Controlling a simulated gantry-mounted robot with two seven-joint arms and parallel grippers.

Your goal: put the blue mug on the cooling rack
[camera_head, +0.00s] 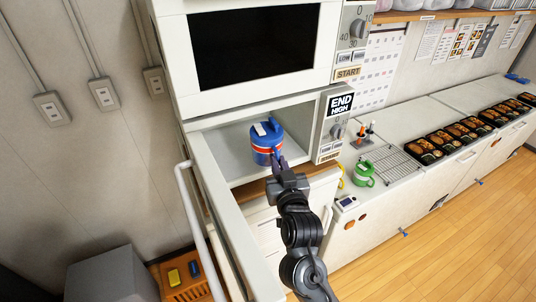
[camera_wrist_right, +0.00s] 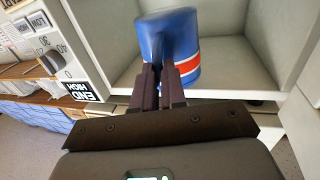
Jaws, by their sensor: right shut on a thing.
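The blue mug (camera_head: 262,146), with a white and red band, is upright inside the open lower microwave (camera_head: 219,147). My right gripper (camera_head: 278,165) reaches in from the front and is shut on the mug's handle. In the right wrist view the mug (camera_wrist_right: 188,50) stands just beyond the fingertips (camera_wrist_right: 158,90), with the handle between them. I cannot tell whether the mug touches the microwave floor. The cooling rack (camera_head: 393,164) lies on the counter to the right, with wires visible and nothing seen on it. My left gripper is not in view.
The microwave door (camera_head: 226,215) hangs open at the left. A green mug (camera_head: 363,174) stands at the rack's left edge. Small bottles (camera_head: 365,132) stand behind it. Several filled black bento trays (camera_head: 423,148) line the counter right of the rack.

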